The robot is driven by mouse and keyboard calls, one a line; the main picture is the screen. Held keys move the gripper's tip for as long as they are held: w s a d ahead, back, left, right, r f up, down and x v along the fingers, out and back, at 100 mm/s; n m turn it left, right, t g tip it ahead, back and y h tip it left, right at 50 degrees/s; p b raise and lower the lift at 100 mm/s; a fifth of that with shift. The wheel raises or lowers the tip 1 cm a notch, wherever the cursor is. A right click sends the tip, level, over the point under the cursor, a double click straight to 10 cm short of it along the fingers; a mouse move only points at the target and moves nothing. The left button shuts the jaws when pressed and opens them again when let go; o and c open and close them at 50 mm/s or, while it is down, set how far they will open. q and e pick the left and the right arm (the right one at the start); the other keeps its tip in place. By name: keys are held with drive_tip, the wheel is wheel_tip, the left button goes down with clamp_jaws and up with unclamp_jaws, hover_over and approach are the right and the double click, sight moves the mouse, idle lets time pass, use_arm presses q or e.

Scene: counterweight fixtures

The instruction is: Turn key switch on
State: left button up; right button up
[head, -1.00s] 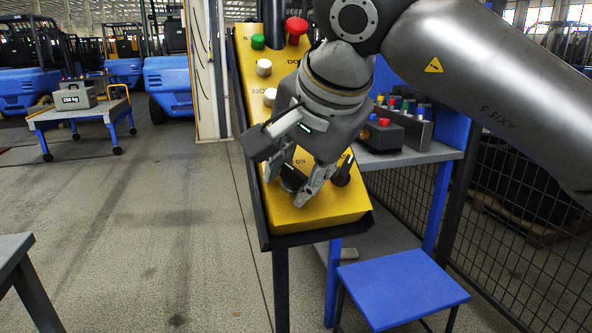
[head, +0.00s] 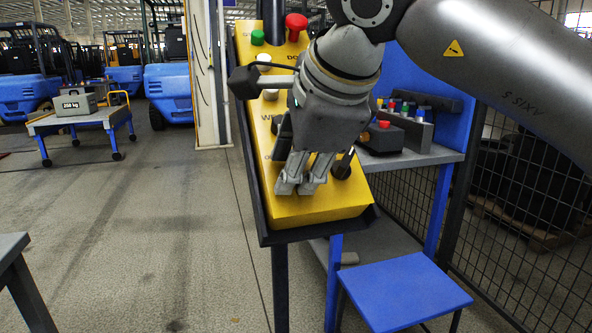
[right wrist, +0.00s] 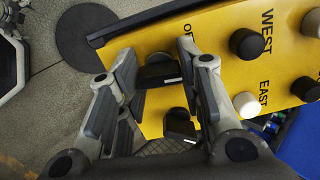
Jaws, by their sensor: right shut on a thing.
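A tilted yellow control panel (head: 318,208) stands in front of me. My right gripper (head: 300,187) reaches down onto its lower part. In the right wrist view, its fingers (right wrist: 168,92) are shut on a black switch knob (right wrist: 158,74) with a white line, beside a partly hidden label starting "OF". In the head view the gripper hides this knob. A second black knob (right wrist: 180,127) with a white mark stands beside it, to the right in the head view (head: 343,168). I cannot read the held knob's position against its labels. My left gripper is not in view.
Higher on the panel are a red mushroom button (head: 296,24), a green button (head: 258,38) and white and black buttons. A grey shelf (head: 430,154) with small control boxes and a blue stool (head: 405,290) are to the right. Open floor (head: 180,240) lies left.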

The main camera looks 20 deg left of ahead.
drive_tip(key=shift+f+m+b, duration=0.1)
drive_tip(key=shift+m+b, duration=0.3)
drive_tip(key=shift+m, duration=1)
use_arm(q)
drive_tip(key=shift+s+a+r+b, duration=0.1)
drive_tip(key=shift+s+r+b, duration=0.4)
drive_tip(key=shift+b, duration=0.45)
use_arm(e)
drive_tip(key=shift+m+t, duration=0.3)
drive_tip(key=shift+m, duration=1.6)
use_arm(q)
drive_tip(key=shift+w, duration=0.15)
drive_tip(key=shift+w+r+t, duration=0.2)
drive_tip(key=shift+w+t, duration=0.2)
use_arm(e)
drive_tip(key=o, duration=1)
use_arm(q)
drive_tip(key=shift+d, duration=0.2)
use_arm(e)
drive_tip(key=shift+s, duration=0.1)
